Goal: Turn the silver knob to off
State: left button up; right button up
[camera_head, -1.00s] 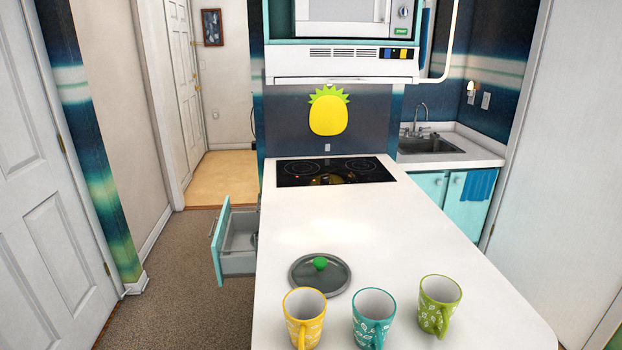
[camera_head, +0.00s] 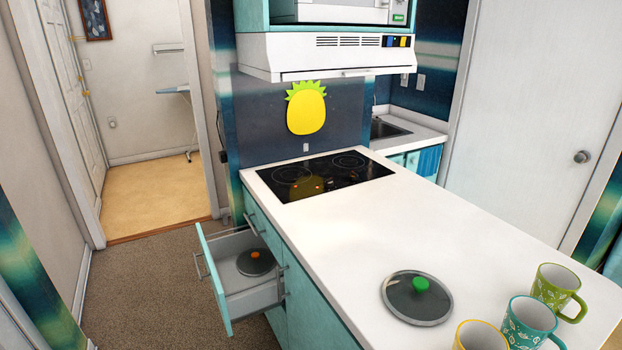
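The black cooktop (camera_head: 322,176) is set into the far end of the white counter. Two small red lights glow near its front edge. Small controls (camera_head: 352,178) show to the right of these lights, but they are too small to tell which is the silver knob or how it is turned. Neither of my grippers is in view.
An open drawer (camera_head: 238,296) with a grey lid inside juts from the counter's left side into the carpeted floor. A glass lid with a green knob (camera_head: 417,297), a yellow mug (camera_head: 478,336), a teal mug (camera_head: 530,323) and a green mug (camera_head: 556,290) stand on the counter.

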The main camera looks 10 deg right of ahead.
aim_at(328, 184)
jog(key=i+j+z, duration=0.15)
jog(key=i+j, duration=0.35)
jog(key=i+j+z, duration=0.15)
jog(key=i+j, duration=0.35)
jog(key=i+j+z, duration=0.15)
jog(key=i, duration=0.4)
